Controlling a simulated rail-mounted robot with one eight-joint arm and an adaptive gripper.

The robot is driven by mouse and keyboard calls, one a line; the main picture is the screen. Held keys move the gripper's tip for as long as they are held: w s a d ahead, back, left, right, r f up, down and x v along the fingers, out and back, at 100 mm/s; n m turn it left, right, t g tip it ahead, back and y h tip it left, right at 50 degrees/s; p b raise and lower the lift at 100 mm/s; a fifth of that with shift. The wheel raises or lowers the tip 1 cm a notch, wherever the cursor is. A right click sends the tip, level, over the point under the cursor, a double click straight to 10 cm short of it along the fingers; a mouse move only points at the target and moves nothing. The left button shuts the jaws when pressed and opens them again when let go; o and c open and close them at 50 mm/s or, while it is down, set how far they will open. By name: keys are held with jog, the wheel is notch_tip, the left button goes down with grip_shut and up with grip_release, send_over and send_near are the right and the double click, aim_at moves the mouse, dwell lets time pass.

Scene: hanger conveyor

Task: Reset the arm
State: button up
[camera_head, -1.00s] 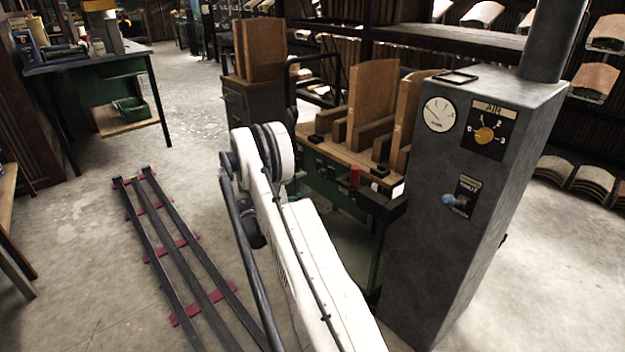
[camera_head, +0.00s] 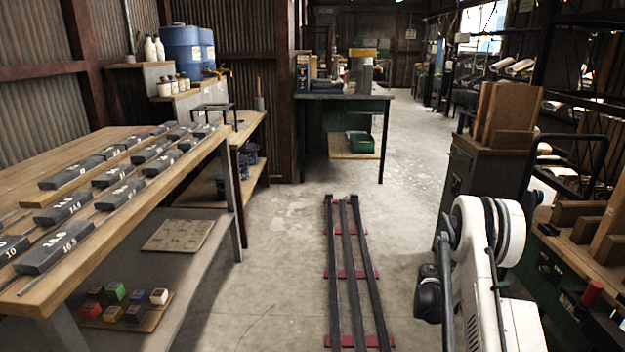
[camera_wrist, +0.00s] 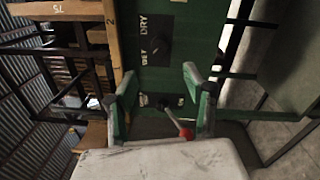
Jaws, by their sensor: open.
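In the head view my white arm stands at the lower right; my gripper is not seen there.
A wooden bench (camera_head: 110,209) with several numbered grey blocks fills the left. Dark floor rails (camera_head: 345,270) on red cross-bars lie in the middle. A green bench (camera_head: 575,292) is close to the arm at right. Open floor (camera_head: 265,270) lies left of the rails.

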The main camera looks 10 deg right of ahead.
jog(key=w+a+r+t+y, duration=0.35)
jog(key=a+r, duration=0.55)
jog(key=r, duration=0.3)
jog(key=s+a+r+t+y, duration=0.2)
jog(key=a+r, duration=0.3)
jog(key=a, duration=0.2)
jog(key=s+a+r+t+y, duration=0.2)
jog(key=a+r, duration=0.2)
jog(key=a, duration=0.3)
jog(key=s+a+r+t+y, duration=0.15)
jog(key=s+a+y, duration=0.35)
jog(key=s+a, duration=0.9)
jog(key=s+a+t+y, duration=0.3)
jog(key=s+a+y, duration=0.5)
jog(key=a, duration=1)
notch_tip(320, 180, up, 18)
jog(key=s+h+p, duration=0.1)
jog(key=h+p, duration=0.1)
jog(key=p, duration=1.6)
jog(key=shift+s+d, duration=0.25)
jog(key=shift+d, duration=0.1)
jog(key=shift+h, duration=0.25)
